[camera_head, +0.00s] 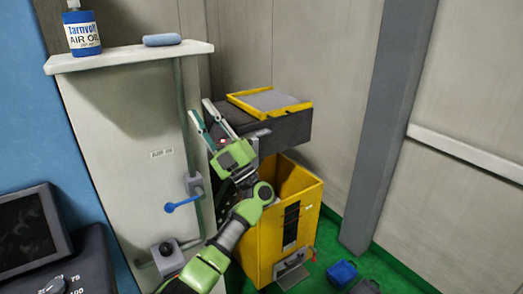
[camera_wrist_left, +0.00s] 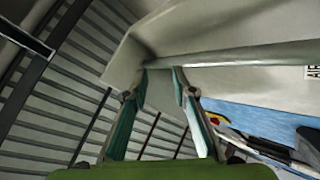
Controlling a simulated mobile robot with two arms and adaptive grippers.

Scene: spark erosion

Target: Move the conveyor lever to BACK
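No part in view is marked as the conveyor lever, and I cannot pick it out with certainty. A lever with a blue handle (camera_head: 183,203) sits on a grey valve box on the pipe of the pale cabinet, near an "AIR IN" label. A black knob (camera_head: 166,248) is on a small grey box lower down. My left gripper (camera_head: 200,107) is raised between the cabinet and the dark unit with the yellow-framed tray, above the blue handle. Its fingers are apart with nothing between them; they also show in the left wrist view (camera_wrist_left: 162,70). My right gripper is out of view.
A yellow bin (camera_head: 260,245) stands under the dark unit (camera_head: 290,130), close to my left arm. The cabinet's shelf (camera_head: 120,60) holds a blue bottle (camera_head: 82,30) and a blue-grey pad (camera_head: 162,40). A blue tray (camera_head: 342,272) lies on the green floor. A grey post (camera_head: 385,130) stands right.

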